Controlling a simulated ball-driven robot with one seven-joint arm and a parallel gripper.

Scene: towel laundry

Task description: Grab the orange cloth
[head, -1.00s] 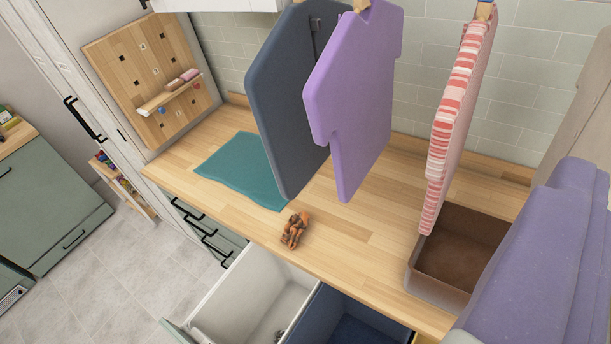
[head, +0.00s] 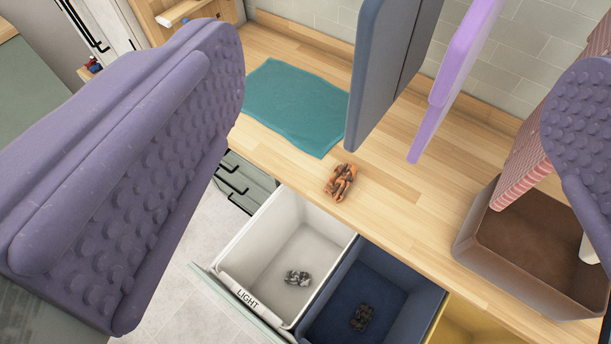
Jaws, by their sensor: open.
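The orange cloth (head: 341,182) is a small crumpled bundle with dark markings. It lies on the wooden countertop near its front edge, just behind the white bin. My gripper (head: 400,165) is open, with one purple, studded finger large at the left and the other at the right edge. The cloth shows in the gap between the fingers, farther off and below them, and nothing is held. The fingertips do not touch the cloth.
A teal towel (head: 297,106) lies flat behind the cloth. A white bin (head: 262,250) marked LIGHT, a navy bin (head: 395,268) and a yellow bin (head: 470,322) are in front, the first two holding crumpled cloths. Garments hang above; a brown box (head: 487,243) stands right.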

